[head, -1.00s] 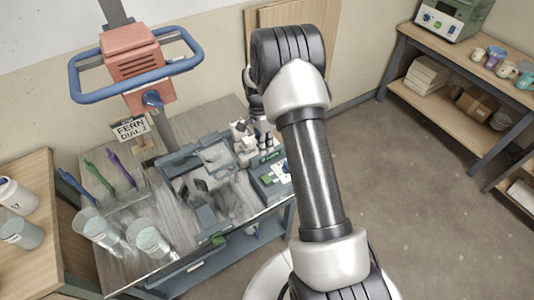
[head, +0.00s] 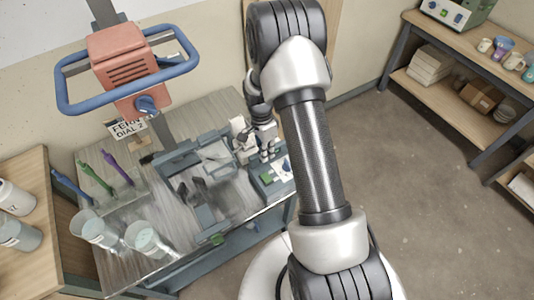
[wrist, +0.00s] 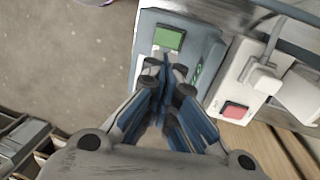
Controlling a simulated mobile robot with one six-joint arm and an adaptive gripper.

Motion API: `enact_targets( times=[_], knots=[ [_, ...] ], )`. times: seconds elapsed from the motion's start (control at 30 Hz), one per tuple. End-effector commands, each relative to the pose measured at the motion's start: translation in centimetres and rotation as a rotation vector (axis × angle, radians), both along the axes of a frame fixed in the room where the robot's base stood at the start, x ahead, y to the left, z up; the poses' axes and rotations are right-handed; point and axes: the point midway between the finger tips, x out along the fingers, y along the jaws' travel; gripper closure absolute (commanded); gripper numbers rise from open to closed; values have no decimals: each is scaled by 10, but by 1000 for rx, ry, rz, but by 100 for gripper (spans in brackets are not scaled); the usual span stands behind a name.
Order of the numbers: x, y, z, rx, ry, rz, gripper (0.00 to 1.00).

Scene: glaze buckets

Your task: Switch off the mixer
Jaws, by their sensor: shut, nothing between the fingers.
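The mixer's salmon-red motor head (head: 122,62) stands on a post at the back left in the head view. My gripper (head: 268,156) is shut and empty over the right end of the bench. In the wrist view, my gripper (wrist: 167,72) has its fingertips close below a green button (wrist: 169,38) on a blue-grey box (wrist: 148,28). I cannot tell whether they touch it. Beside it, a white unit (wrist: 250,76) carries a red switch (wrist: 235,110) and a plug.
A sign reading "FERN DIAL 2" (head: 127,128) hangs by the post. Clear buckets (head: 146,240) and coloured tools (head: 118,167) stand on the bench's left part. A wooden table (head: 30,175) is at left, and a shelf (head: 440,80) with cups at right. The floor between is clear.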

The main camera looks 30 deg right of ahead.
Motion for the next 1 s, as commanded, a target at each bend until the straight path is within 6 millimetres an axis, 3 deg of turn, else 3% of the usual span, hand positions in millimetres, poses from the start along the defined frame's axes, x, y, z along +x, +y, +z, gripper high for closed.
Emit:
enact_targets(
  times=[0.2, 0.5, 1.0],
  knots=[
    [-10, 0, -52, 1, 5, 0, 100],
    [-17, -1, -97, 1, 1, -2, 100],
    [-19, -1, -106, 0, 0, -1, 100]
  ],
)
